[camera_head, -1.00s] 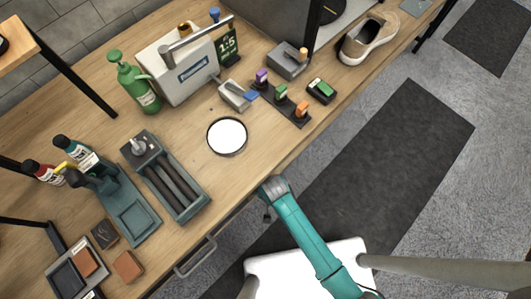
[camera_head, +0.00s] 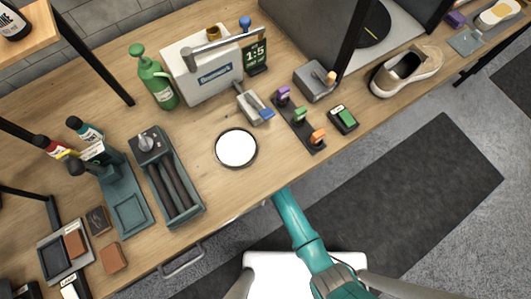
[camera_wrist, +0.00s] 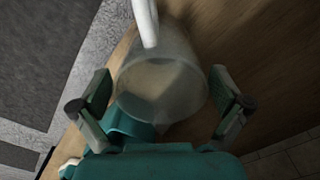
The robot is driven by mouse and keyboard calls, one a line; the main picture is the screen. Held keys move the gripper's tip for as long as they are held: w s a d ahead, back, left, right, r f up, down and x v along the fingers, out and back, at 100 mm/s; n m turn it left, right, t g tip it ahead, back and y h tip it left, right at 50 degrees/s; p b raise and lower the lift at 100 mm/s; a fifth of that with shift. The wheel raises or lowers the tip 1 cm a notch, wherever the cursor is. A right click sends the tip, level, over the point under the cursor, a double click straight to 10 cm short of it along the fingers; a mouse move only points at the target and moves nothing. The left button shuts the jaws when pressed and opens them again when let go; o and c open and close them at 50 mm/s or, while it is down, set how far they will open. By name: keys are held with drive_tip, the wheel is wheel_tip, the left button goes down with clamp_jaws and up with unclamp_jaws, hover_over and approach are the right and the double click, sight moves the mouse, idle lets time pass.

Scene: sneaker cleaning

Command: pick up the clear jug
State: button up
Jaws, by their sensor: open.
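The clear jug (camera_wrist: 165,75) shows in the wrist view as a translucent, cloudy round vessel with a pale handle (camera_wrist: 147,22) at the top. It is on or against a shaded wooden surface. My gripper (camera_wrist: 160,92) is open, with one finger on each side of the jug and the jug's lower part close to the palm. Finger contact is not clear. In the head view my gripper is hidden at the bench's front edge, where my teal arm passes out of sight. I cannot make out the jug there.
The bench top (camera_head: 205,115) holds a round white dish (camera_head: 236,148), a grey roller tray (camera_head: 168,185), a green bottle (camera_head: 152,78), a white machine (camera_head: 203,75) and a sneaker (camera_head: 407,70). A drawer handle (camera_head: 182,262) sticks out in front. Dark mat (camera_head: 400,185) covers the floor.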

drive_tip(key=shift+f, duration=1.2)
drive_tip(key=c, duration=0.9)
drive_tip(key=shift+r, duration=0.1)
